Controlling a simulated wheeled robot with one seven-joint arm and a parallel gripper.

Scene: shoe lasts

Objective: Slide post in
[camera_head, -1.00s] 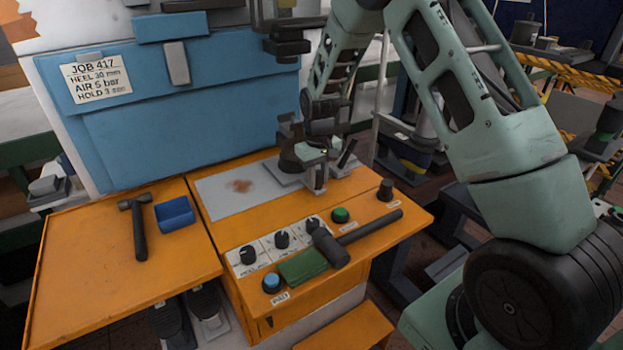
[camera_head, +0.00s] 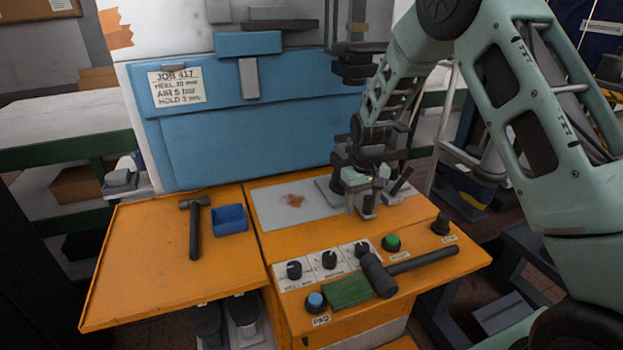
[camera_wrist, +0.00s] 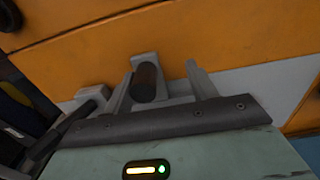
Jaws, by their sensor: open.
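My gripper (camera_head: 361,205) is low over the back right of the orange press table, fingers pointing down. It also shows in the wrist view (camera_wrist: 161,74), with its two grey fingers apart. A short dark, round-ended post (camera_wrist: 146,82) shows between the fingers, nearer the left one, in front of a light grey block (camera_wrist: 144,60). I cannot tell whether a finger touches it. In the head view the gripper hides the post. A grey plate (camera_head: 326,188) lies beside the gripper on its left.
A dark slanted bar (camera_head: 401,181) stands close to the gripper's right. A mallet (camera_head: 380,275) lies across the front panel by knobs and a green button (camera_head: 391,243). The blue press body (camera_head: 250,125) rises behind.

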